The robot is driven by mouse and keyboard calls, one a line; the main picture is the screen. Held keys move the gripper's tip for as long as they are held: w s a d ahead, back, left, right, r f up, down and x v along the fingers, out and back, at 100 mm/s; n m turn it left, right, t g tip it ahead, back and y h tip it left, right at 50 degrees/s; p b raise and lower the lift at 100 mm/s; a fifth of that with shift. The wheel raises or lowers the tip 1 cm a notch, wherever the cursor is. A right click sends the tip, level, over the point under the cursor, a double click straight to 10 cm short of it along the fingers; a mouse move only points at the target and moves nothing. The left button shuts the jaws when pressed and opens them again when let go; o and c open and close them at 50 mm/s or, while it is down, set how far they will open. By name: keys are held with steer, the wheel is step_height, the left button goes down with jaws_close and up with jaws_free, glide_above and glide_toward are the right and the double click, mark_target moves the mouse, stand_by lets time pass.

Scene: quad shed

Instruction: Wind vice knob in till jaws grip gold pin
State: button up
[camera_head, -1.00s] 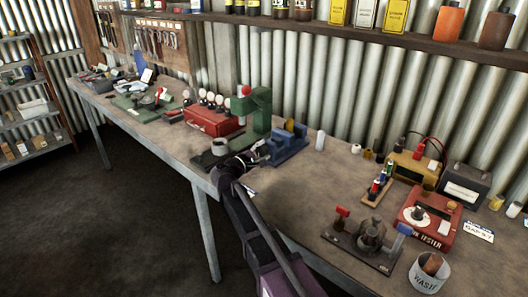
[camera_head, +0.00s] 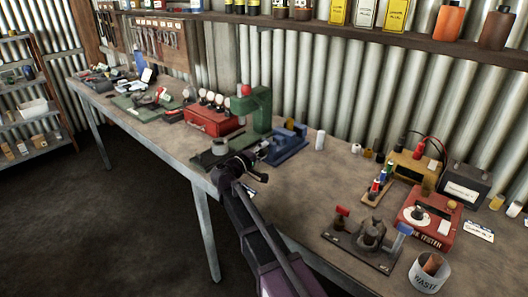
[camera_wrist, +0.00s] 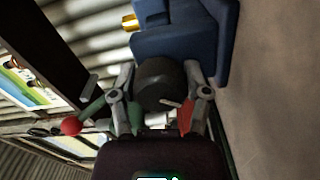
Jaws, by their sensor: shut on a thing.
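The blue vice (camera_head: 287,148) stands on the workbench in the head view, and its body fills the top of the wrist view (camera_wrist: 185,40). My gripper (camera_head: 258,156) is at the vice's near left end. In the wrist view my gripper (camera_wrist: 160,92) is shut on the dark round vice knob (camera_wrist: 158,82), with one finger on each side. A small gold pin (camera_wrist: 130,22) shows at the left edge of the vice body. Whether the jaws touch the pin cannot be told. In the head view my gripper hides the knob.
A green press (camera_head: 257,108) stands just behind and left of the vice. A white bottle (camera_head: 320,140) stands to its right. A battery rack (camera_head: 379,186) and a red tester (camera_head: 428,222) are farther right. Bare bench lies in front of the vice.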

stand_by(0.4)
steer(key=o, duration=1.1)
steer(key=shift+o, duration=0.2)
steer(key=shift+a, duration=0.1)
steer(key=shift+v, duration=6)
